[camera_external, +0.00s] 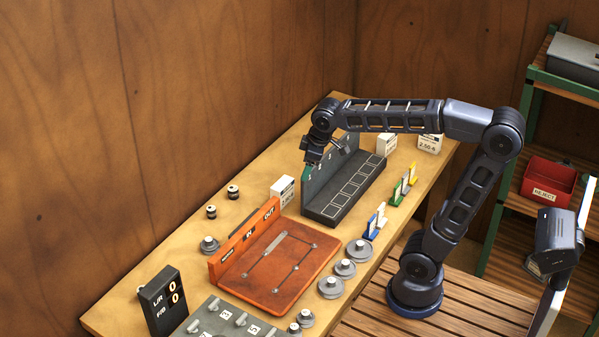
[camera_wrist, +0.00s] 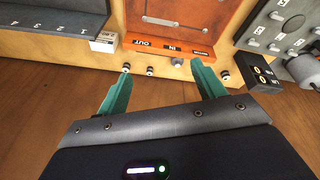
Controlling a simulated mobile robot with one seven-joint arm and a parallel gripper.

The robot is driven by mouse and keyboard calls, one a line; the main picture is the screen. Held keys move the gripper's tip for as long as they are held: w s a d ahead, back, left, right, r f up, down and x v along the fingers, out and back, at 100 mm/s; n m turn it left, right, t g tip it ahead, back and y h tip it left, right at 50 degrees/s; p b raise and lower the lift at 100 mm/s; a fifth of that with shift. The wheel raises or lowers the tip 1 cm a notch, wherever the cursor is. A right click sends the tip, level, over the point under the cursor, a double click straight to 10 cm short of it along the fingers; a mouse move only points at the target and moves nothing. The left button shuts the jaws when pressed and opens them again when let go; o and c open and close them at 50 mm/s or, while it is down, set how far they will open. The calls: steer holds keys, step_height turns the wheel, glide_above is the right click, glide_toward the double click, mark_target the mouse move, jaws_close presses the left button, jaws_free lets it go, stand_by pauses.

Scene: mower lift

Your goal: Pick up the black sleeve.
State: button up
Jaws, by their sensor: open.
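Two small black cylinders with pale bands or tops stand on the bench near the wooden wall. One is the farther cylinder (camera_external: 232,191) and the other is the nearer cylinder (camera_external: 211,211). I cannot tell for sure which of them is the black sleeve. In the wrist view, small dark pieces (camera_wrist: 149,71) show along the bench edge, beyond and between my fingers. My gripper (camera_external: 306,172) is above the bench beside the dark numbered rack, to the right of the cylinders and apart from them. Its teal fingers (camera_wrist: 158,73) are spread and nothing is between them.
The dark numbered rack (camera_external: 322,214) stands close to my gripper. A white box (camera_external: 282,190) and an orange board (camera_external: 312,275) are nearby. A black display box (camera_external: 161,303), grey panel (camera_external: 195,326) and grey discs (camera_external: 358,250) stand nearer the front. The wooden wall (camera_external: 90,130) borders the bench.

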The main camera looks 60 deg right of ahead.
steer(key=w+a+f+n+g, duration=0.1)
steer(key=w+a+f+n, duration=0.25)
steer(key=w+a, duration=0.85)
steer(key=w+a+f+n+g, duration=0.1)
steer(key=w+a+f+n, duration=0.3)
steer(key=w+a, duration=0.85)
steer(key=w+a+f+n, duration=0.2)
steer(key=w+a+f, duration=0.2)
steer(key=a+f, duration=0.3)
steer(key=w+a+f+n+g, duration=0.1)
steer(key=w+a+f+n, duration=0.2)
steer(key=a+f, duration=0.4)
steer(key=w+a+f+n, duration=0.2)
steer(key=w+a+f, duration=0.4)
steer(key=a+f, duration=0.1)
steer(key=shift+a+f+n+g, duration=0.25)
steer(key=shift+f+g, duration=0.05)
steer(key=shift+f, duration=0.1)
step_height(320, 180, down, 5)
steer(key=shift+f, duration=0.15)
steer(key=shift+s+d+f, duration=0.1)
steer(key=shift+s+f, duration=0.1)
steer(key=shift+f, duration=1.1)
steer(key=shift+s+d+f, duration=0.1)
steer(key=shift+s+f, duration=0.05)
steer(key=shift+f, duration=1.15)
steer(key=shift+c, duration=0.3)
